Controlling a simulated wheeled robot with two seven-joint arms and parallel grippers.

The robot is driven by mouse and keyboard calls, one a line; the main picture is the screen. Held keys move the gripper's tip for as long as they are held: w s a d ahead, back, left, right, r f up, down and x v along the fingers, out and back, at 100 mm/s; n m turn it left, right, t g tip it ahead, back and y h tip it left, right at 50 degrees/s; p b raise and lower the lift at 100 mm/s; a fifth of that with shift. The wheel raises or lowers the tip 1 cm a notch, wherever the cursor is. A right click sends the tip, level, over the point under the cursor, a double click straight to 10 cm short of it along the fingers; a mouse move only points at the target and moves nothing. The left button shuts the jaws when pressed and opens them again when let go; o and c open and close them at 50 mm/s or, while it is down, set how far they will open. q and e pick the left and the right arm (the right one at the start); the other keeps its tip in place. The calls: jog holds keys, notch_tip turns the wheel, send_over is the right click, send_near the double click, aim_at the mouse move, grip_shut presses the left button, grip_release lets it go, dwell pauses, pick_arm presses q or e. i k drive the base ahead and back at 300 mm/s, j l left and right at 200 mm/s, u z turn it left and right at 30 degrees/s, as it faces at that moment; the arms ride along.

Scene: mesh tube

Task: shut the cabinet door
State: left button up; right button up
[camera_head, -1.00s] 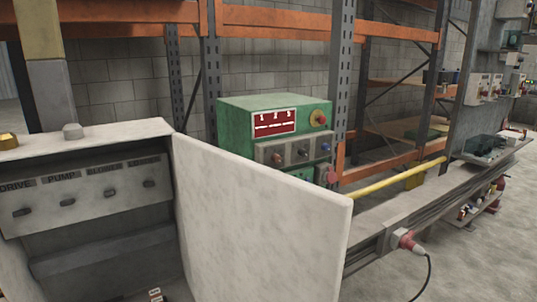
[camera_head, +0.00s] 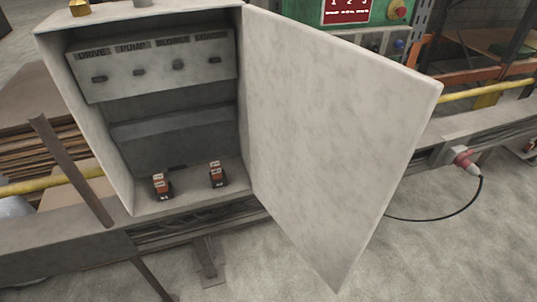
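The cabinet (camera_head: 88,135) is a pale grey open box on a rail, left of the middle in the head view. Its door (camera_head: 330,130) is hinged on the right side of the box and stands wide open, swung out to the right and toward me. Inside are a panel (camera_head: 150,65) with several labelled switches and two small red and black blocks (camera_head: 161,187) (camera_head: 217,175) on the floor of the box. Neither of my grippers is in view.
A green control box (camera_head: 363,12) stands behind the door at the top right. A red plug (camera_head: 464,161) with a black cable (camera_head: 440,218) sits on the rail at right. A brown post (camera_head: 70,170) leans left of the cabinet. The concrete floor (camera_head: 450,260) in front is clear.

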aim_at(336, 125)
jog(key=i+l+u, duration=0.1)
jog(key=l+u, duration=0.15)
jog(key=u, duration=0.2)
jog(key=l+u, duration=0.25)
jog(key=u, duration=0.15)
jog(key=l+u, duration=0.3)
jog(key=u, duration=0.15)
jog(key=l+u, duration=0.15)
jog(key=l, duration=0.55)
jog(key=k+l+u, duration=0.15)
jog(key=l, duration=0.55)
